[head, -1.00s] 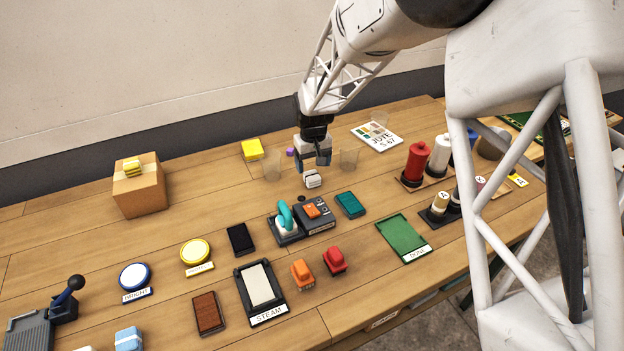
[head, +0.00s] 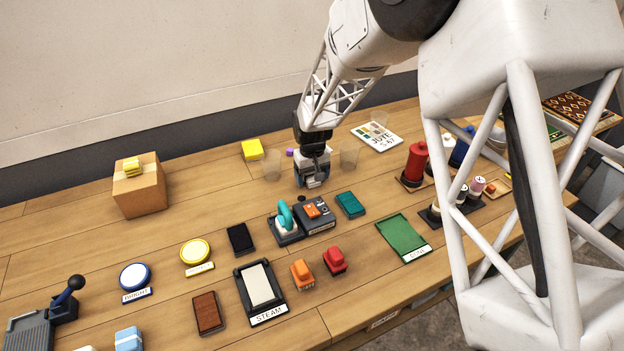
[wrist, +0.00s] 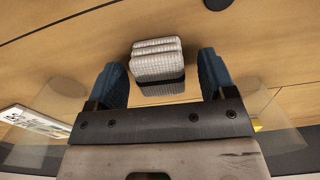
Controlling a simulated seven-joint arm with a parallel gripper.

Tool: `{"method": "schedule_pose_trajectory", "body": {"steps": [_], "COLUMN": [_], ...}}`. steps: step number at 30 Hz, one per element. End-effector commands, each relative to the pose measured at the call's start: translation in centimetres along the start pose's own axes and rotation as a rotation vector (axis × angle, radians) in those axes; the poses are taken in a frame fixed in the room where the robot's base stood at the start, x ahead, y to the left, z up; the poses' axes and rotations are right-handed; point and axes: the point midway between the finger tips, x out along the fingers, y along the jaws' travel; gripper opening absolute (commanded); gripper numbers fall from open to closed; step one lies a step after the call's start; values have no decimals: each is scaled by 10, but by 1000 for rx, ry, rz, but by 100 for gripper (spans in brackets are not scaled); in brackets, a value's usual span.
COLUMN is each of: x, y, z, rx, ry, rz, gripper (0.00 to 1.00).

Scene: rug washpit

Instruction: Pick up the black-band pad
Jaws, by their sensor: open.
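The black-band pad (wrist: 158,62) is a pale, ribbed, folded block with a black band around it. It stands on the wooden table and shows in the wrist view between the two blue fingertips, a little beyond them. My gripper (wrist: 162,80) is open, with one finger on each side of the pad and a gap visible on both sides. In the head view my gripper (head: 312,180) is low over the pad and hides most of it.
Clear cups (head: 271,165) and (head: 348,158) stand on either side of my gripper. In front are a teal-handled tool (head: 285,218), a grey device with an orange top (head: 315,215) and a teal block (head: 350,204). A yellow block (head: 252,149) lies behind left.

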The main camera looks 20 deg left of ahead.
Motion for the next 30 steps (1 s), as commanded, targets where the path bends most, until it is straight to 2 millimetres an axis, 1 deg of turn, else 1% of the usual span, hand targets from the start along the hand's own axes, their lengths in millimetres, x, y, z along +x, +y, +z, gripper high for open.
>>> {"method": "schedule_pose_trajectory", "body": {"steps": [13,14,21,24,30], "x": [0,0,0,0,0], "y": [0,0,0,0,0], "z": [0,0,0,0,0], "rx": [0,0,0,0,0], "ry": [0,0,0,0,0], "rz": [0,0,0,0,0], "gripper": [77,74,37,24,24]}}
